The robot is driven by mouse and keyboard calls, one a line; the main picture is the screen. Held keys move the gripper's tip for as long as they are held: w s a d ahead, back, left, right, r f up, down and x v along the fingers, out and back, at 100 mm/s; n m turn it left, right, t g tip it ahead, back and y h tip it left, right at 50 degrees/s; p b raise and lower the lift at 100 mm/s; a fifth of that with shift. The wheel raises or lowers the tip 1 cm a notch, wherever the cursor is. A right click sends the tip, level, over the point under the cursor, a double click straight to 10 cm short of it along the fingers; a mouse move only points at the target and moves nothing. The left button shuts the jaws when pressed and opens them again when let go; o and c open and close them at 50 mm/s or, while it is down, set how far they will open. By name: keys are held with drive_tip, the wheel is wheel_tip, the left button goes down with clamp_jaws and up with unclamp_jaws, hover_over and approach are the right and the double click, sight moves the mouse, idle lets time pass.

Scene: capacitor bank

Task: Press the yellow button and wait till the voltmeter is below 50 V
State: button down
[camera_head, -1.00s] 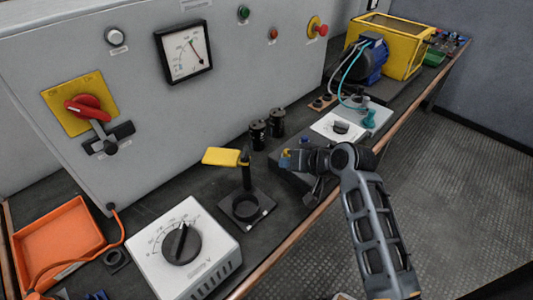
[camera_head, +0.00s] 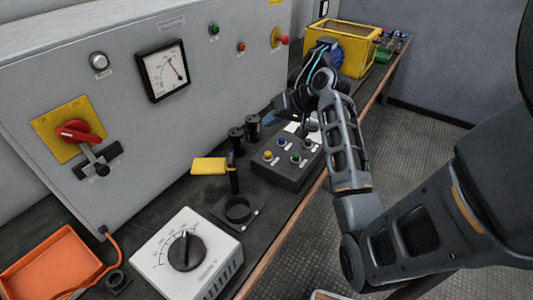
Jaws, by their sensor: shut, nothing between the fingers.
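The button box (camera_head: 281,177) is a dark slanted box on the bench with several coloured buttons. Its yellow button (camera_head: 268,155) is at the near left corner and uncovered. The voltmeter (camera_head: 163,70) is a square white dial in a black frame on the grey cabinet. Its needle leans up and left from the lower right; the scale is too small to read. My gripper (camera_head: 271,119) is shut and empty, above and behind the box, apart from the yellow button. Its fingertips are small and partly merge with the dark background.
Two black cylinders (camera_head: 245,136) stand left of the box. A white dial unit (camera_head: 187,262) and an orange tray (camera_head: 50,265) are in front. A red-handled switch (camera_head: 78,132) is on the cabinet.

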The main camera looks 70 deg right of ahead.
drive_tip(key=shift+f, duration=0.1)
drive_tip(key=b, duration=0.7)
hover_over(266, 152)
drive_tip(key=s, duration=0.2)
wheel_tip(266, 152, down, 7)
drive_tip(key=shift+w+r, duration=0.15)
drive_tip(key=shift+r, duration=0.05)
drive_tip(key=shift+f+b, duration=0.45)
drive_tip(key=shift+f, duration=0.6)
drive_tip(key=shift+f, duration=0.15)
idle(0.3)
drive_tip(key=shift+f, duration=0.25)
drive_tip(key=shift+f+b, duration=0.4)
drive_tip(key=shift+f, duration=0.55)
idle(1.3)
drive_tip(key=shift+r, duration=0.15)
drive_tip(key=shift+r+p, duration=1.25)
drive_tip(key=shift+p, duration=0.15)
